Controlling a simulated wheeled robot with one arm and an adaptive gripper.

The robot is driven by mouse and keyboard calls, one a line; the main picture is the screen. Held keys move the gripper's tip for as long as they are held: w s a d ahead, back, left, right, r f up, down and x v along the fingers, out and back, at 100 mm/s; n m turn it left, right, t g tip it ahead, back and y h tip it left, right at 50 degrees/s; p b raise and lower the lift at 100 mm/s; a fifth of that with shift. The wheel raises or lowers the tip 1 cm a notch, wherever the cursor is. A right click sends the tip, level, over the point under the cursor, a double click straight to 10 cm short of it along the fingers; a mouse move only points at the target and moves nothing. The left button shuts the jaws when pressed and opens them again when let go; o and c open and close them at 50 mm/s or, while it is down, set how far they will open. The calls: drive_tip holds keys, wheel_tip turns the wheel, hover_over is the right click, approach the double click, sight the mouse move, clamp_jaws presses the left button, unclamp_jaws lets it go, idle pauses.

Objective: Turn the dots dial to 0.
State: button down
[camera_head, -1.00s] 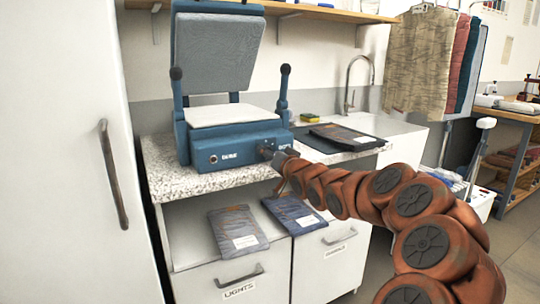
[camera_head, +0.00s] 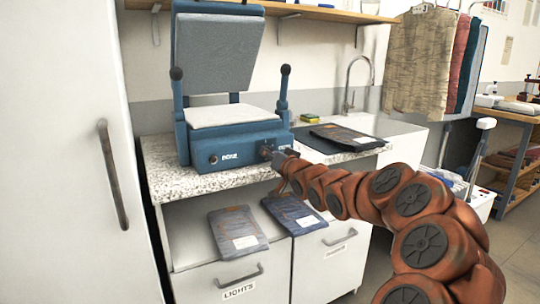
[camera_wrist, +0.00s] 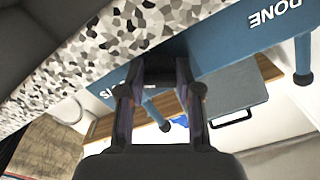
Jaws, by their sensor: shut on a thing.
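The blue press (camera_head: 235,146) stands on the speckled counter, its grey upper plate (camera_head: 216,52) raised above a white lower pad (camera_head: 232,114). White lettering on its front reads DONE; it also shows, turned over, in the wrist view (camera_wrist: 268,17). My gripper (camera_head: 274,154) is at the right end of the press front, where it hides the dots dial from the head camera. In the wrist view my gripper (camera_wrist: 160,72) has both fingers closed on a dark piece at the blue front, apparently the dial.
A round button (camera_head: 213,159) sits at the left of the press front. Folded garments (camera_head: 238,231) lie on the lower shelf, above a drawer labelled LIGHTS (camera_head: 238,291). A white cabinet door (camera_head: 75,150) stands close on the left; a dark folded garment (camera_head: 345,135) lies right of the press.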

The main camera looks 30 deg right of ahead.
drive_tip(key=n, duration=0.5)
drive_tip(key=shift+d, duration=0.15)
drive_tip(key=n, duration=0.6)
drive_tip(key=shift+d+f+b, duration=0.1)
drive_tip(key=shift+b, duration=0.3)
drive_tip(key=n+b, duration=0.2)
drive_tip(key=n, duration=0.4)
drive_tip(key=shift+n, duration=0.4)
drive_tip(key=shift+n+b, duration=0.75)
drive_tip(key=shift+n, duration=0.45)
drive_tip(key=shift+n+b, duration=0.6)
drive_tip(key=shift+n, duration=1)
drive_tip(key=shift+r, duration=0.2)
